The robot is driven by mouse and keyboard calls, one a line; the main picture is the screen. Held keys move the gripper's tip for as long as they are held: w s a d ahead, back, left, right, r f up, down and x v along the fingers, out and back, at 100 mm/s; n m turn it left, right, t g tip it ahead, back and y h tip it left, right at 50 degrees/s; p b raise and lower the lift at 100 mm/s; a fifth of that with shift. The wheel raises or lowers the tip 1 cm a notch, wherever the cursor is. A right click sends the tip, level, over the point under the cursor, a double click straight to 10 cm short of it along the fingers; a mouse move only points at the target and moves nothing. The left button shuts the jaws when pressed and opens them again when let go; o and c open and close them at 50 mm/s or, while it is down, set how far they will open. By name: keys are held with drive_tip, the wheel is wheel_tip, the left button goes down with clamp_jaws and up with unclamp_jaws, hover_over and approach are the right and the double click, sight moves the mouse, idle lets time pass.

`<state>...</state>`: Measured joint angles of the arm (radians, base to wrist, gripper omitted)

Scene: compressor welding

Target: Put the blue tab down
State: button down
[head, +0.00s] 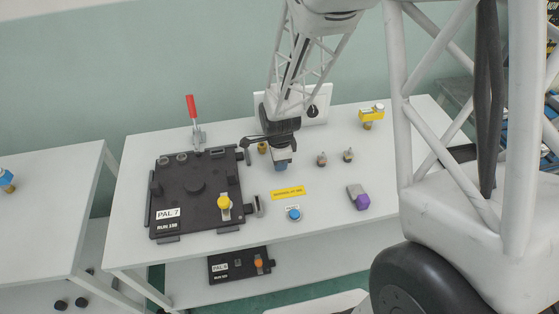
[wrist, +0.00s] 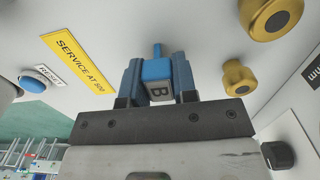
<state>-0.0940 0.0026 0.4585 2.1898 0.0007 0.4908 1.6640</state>
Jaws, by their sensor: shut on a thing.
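My gripper (head: 281,163) is over the middle of the white table, right of the black pallet fixture. The tab sits between the two blue fingers. In the head view the gripper largely hides the tab. I cannot tell whether the tab touches the table.
The black fixture marked PAL 7 (head: 197,210) with a red-handled clamp (head: 192,108) stands left. A brass fitting (wrist: 238,78) is close beside the gripper. A yellow label (head: 288,193), a blue button (head: 294,214), two small grey-brown parts and a purple-ended part (head: 362,201) lie around.

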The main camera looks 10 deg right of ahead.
drive_tip(key=shift+f, duration=0.1)
drive_tip(key=c, duration=0.9)
unclamp_jaws()
wheel_tip(320, 180, up, 11)
drive_tip(key=shift+f, duration=0.1)
drive_tip(key=shift+r, duration=0.75)
